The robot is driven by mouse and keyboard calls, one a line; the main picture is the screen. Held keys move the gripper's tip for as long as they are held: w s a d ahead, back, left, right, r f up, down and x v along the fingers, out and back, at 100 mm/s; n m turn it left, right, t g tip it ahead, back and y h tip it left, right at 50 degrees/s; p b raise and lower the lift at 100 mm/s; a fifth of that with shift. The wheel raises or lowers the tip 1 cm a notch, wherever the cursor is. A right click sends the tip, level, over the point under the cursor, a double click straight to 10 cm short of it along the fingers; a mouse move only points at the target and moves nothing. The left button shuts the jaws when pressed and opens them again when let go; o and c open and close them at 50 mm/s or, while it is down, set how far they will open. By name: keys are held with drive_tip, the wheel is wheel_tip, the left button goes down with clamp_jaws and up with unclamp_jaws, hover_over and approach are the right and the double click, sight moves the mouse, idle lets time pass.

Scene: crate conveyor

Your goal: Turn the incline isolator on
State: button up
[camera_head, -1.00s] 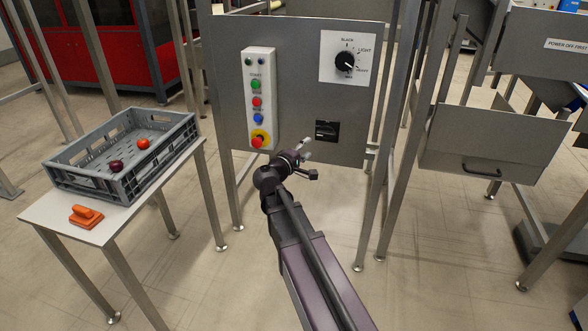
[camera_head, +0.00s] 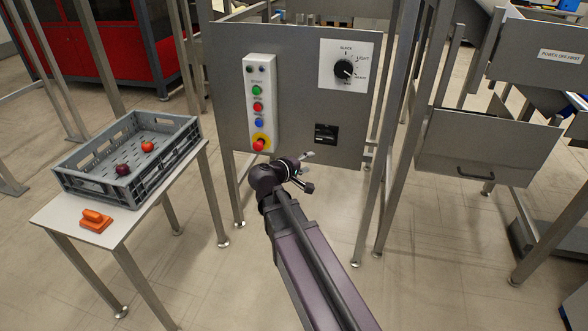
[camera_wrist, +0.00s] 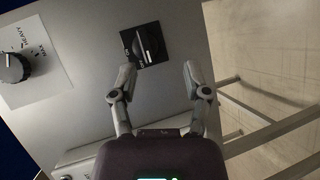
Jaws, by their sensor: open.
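The isolator (camera_head: 326,134) is a small black square switch low on the grey panel (camera_head: 300,100), below the round selector dial. In the wrist view the isolator (camera_wrist: 147,44) has a raised dark handle and partly readable white lettering. My gripper (camera_head: 309,170) is open and empty, below and left of the isolator in the head view. In the wrist view its two fingers (camera_wrist: 158,72) are spread, with the isolator ahead of and between their tips. I see a gap between the fingertips and the handle. The lettering is too small to tell the switch position surely.
A button box (camera_head: 261,105) with coloured buttons and a red emergency stop sits left on the panel. A black dial (camera_head: 343,69) is above the isolator. Steel posts stand at right. A grey crate (camera_head: 75,182) with two fruits and an orange object (camera_head: 96,221) stand on a side table.

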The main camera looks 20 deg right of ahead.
drive_tip(key=s+a+r+m+g+y+p, duration=0.2)
drive_tip(key=s+a+r+g+y+p, duration=0.1)
drive_tip(key=p, duration=0.6)
drive_tip(key=s+a+r+m+g+y+p, duration=0.2)
drive_tip(key=s+a+r+g+y+p, duration=0.1)
drive_tip(key=s+a+y+p, duration=0.2)
drive_tip(key=s+y+p, duration=0.2)
drive_tip(key=s+p, duration=0.2)
drive_tip(key=shift+r+p, duration=0.3)
drive_tip(key=shift+p, duration=0.1)
idle(0.5)
drive_tip(key=shift+s+a, duration=0.15)
drive_tip(key=shift+s, duration=0.05)
idle(0.4)
drive_tip(key=shift+s+a+g+y, duration=0.5)
drive_tip(key=shift+s+a+y, duration=0.9)
drive_tip(key=shift+a, duration=0.45)
wheel_tip(320, 180, up, 14)
drive_tip(key=p, duration=1.4)
drive_tip(key=shift+a+p, duration=0.15)
drive_tip(key=shift+p, duration=0.25)
